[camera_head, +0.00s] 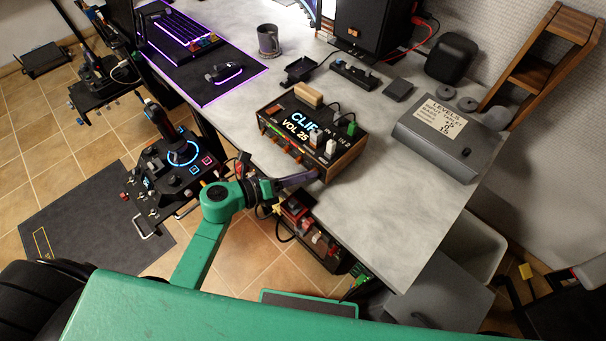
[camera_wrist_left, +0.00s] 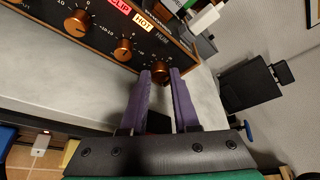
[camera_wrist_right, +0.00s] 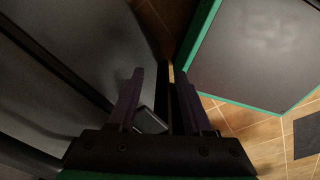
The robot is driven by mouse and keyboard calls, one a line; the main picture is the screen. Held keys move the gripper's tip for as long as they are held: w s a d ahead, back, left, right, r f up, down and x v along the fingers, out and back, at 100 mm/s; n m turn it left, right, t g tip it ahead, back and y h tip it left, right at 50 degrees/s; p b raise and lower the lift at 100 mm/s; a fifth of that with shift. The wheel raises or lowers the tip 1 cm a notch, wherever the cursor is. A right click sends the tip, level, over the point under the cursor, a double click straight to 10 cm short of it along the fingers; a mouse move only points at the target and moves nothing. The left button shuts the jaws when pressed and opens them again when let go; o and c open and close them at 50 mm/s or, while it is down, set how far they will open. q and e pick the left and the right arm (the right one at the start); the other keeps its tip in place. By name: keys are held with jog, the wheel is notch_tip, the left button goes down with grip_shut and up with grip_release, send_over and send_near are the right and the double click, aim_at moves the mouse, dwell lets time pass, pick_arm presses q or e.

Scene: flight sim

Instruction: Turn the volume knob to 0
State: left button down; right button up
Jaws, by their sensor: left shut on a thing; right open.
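The amplifier box (camera_head: 343,160) with wood sides sits on the grey desk near its front edge. Its lit display (camera_head: 298,125) reads "CLIP" and "VOL 25". In the left wrist view, a row of copper knobs runs along its front panel. My left gripper (camera_head: 316,178) reaches the right end of that panel. In its wrist view, its purple fingers (camera_wrist_left: 160,74) are shut on the rightmost copper knob (camera_wrist_left: 159,70), partly hidden between them. Two other knobs, one (camera_wrist_left: 123,50) close by and one (camera_wrist_left: 78,22) further left, are free. My right gripper (camera_wrist_right: 158,80) is open and empty.
A grey box with a "LEVELS" note (camera_head: 441,116) stands right of the amplifier. A joystick panel (camera_head: 175,165) is left of my left arm.

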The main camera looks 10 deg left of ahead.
pick_arm(q)
jog(key=shift+f, duration=0.15)
jog(key=shift+f+n+h+b, duration=0.2)
jog(key=shift+n+h+b, duration=0.5)
jog(key=shift+n, duration=0.5)
jog(key=shift+a+n+h+b, duration=0.1)
jog(key=shift+n+h+b, duration=0.65)
jog(key=shift+n, duration=0.75)
jog(key=c, duration=0.7)
grip_release()
jog(key=shift+o, duration=0.2)
jog(key=b+v, duration=0.1)
jog(key=v, duration=1.3)
jog(key=shift+a+b, duration=0.2)
jog(key=shift+b, duration=0.2)
